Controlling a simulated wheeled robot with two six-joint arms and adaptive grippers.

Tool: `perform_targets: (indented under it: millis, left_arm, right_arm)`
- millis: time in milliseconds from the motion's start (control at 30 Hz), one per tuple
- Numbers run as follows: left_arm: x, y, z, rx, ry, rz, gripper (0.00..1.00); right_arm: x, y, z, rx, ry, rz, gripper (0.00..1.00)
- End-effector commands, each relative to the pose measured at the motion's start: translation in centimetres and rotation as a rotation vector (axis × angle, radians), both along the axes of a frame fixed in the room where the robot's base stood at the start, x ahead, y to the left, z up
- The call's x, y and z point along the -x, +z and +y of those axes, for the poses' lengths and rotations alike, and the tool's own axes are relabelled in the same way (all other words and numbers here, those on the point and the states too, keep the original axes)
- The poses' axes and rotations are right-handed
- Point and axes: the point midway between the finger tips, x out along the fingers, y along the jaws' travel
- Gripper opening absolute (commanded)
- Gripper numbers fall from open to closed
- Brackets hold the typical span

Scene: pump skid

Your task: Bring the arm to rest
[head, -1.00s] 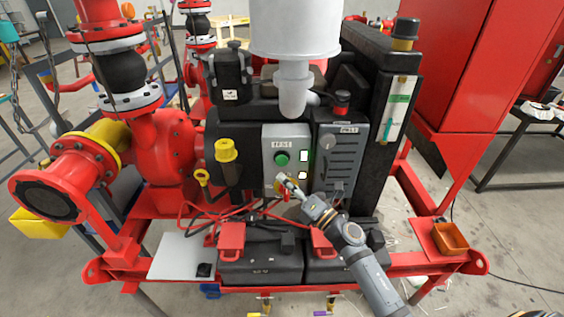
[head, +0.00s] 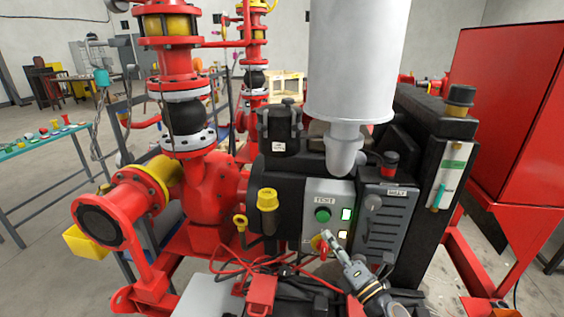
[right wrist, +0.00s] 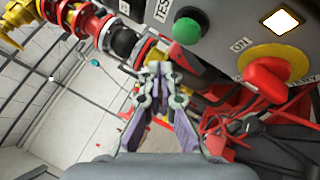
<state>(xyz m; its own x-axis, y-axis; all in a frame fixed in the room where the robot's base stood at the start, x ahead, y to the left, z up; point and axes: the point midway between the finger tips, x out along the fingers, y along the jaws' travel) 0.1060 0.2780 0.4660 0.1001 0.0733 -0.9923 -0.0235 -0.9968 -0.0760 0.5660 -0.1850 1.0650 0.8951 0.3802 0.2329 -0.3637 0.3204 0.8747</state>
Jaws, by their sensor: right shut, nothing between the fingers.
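My right gripper (head: 328,238) is shut and empty, in front of the lower part of the grey test control box (head: 313,188). It also shows in the right wrist view (right wrist: 158,70), with its fingertips together. A red switch handle on a yellow disc (right wrist: 268,80) is to the right of the fingertips there, apart from them. The green button (right wrist: 187,31) is above and to the right of the fingertips. In the head view the red handle (head: 323,250) is close by the fingertips. My left gripper is not in view.
The red pump (head: 215,185) and its pipes stand at the left of the skid. Red cables (head: 238,262) and black batteries lie below the box. A grey louvred box (head: 385,230) is at the right. A red cabinet (head: 510,120) stands farther right.

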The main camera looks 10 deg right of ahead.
Motion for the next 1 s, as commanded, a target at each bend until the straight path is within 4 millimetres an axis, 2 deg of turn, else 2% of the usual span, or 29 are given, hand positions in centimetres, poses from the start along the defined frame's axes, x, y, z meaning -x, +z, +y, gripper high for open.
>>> perform_targets:
  millis: [67,167,200,300,367,500,600,700,867,900,1000]
  left_arm:
    - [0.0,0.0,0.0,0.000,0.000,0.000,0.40]
    - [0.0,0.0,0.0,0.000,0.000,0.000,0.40]
    - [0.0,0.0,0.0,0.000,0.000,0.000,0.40]
    - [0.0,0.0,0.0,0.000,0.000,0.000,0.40]
    - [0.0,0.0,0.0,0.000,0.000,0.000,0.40]
    - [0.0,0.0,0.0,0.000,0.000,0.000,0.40]
    - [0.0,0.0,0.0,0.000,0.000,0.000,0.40]
    - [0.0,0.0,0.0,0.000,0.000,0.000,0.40]
    - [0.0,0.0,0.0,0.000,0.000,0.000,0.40]
    - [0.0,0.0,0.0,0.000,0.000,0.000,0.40]
    - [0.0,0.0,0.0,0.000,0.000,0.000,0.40]
  right_arm:
    - [0.1,0.2,-2.3,-0.156,-0.105,0.064,0.00]
    - [0.9,-0.9,-6.6,-0.459,-0.294,0.207,0.00]
    - [1.7,-1.9,-8.1,-0.587,-0.373,0.273,0.00]
    - [4.5,-5.6,-10.8,-0.893,-0.562,0.457,0.00]
    - [6.7,-8.0,-11.5,-1.053,-0.668,0.570,0.00]
    - [12.1,-12.5,-10.9,-1.318,-0.876,0.805,0.00]
    - [15.7,-14.5,-9.6,-1.441,-0.996,0.948,0.00]
    - [19.2,-15.9,-8.1,-1.527,-1.106,1.078,0.00]
    - [24.6,-16.9,-5.6,-1.609,-1.270,1.271,0.00]
    - [25.2,-17.7,-5.4,-1.616,-1.301,1.300,0.00]
    - [24.2,-21.4,-5.8,-1.610,-1.314,1.299,0.00]
